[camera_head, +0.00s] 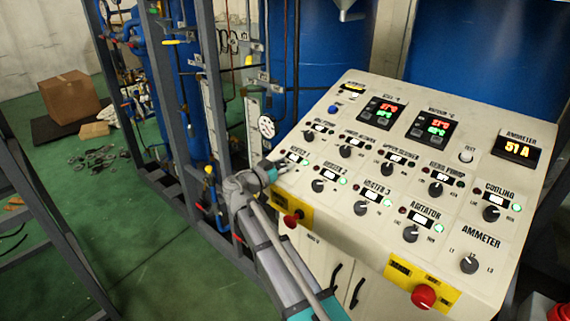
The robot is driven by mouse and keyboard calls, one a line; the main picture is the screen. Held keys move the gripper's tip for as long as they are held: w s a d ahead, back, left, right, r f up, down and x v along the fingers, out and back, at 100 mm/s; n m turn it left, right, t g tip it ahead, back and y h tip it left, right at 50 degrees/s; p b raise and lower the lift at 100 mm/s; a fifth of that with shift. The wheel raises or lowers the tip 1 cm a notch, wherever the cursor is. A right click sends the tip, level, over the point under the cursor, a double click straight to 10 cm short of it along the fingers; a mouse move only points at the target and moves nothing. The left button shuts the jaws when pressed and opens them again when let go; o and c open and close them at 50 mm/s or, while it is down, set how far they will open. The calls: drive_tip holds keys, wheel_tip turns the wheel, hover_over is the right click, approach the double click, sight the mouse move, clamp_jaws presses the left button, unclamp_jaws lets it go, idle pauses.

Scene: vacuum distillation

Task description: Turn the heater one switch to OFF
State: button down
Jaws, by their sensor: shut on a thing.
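The control panel (455,205) is a sloped cream console with rows of black rotary knobs. The heater one label and light (296,158) are at the left end of the lower heater row. My gripper (281,168) reaches the panel's left edge just below that label. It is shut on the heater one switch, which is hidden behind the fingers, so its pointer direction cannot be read. The heater two knob (318,185) and heater three knob (361,208) are to the right, uncovered.
A red emergency button (292,219) on a yellow plate sits close to my arm. Another red button (424,296) is at the front right. Grey frame posts (170,90) and blue tanks (335,50) stand behind. Green floor (120,240) is open at left; a cardboard box (70,96) lies farther back.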

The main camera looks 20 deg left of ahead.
drive_tip(key=shift+n, duration=0.4)
drive_tip(key=shift+n+t+y, duration=0.6)
drive_tip(key=shift+n+y, duration=0.8)
drive_tip(key=shift+y, duration=0.3)
drive_tip(key=shift+a+n+y+p, duration=0.15)
drive_tip(key=shift+a+n+y, duration=0.05)
drive_tip(key=shift+n+y, duration=0.9)
drive_tip(key=shift+a+n+y+p, duration=0.15)
drive_tip(key=shift+n+y, duration=0.75)
drive_tip(key=shift+y, duration=0.4)
drive_tip(key=shift+c, duration=2.1)
unclamp_jaws()
drive_tip(key=shift+w, duration=0.1)
drive_tip(key=shift+m+h, duration=0.5)
drive_tip(key=shift+h, duration=0.2)
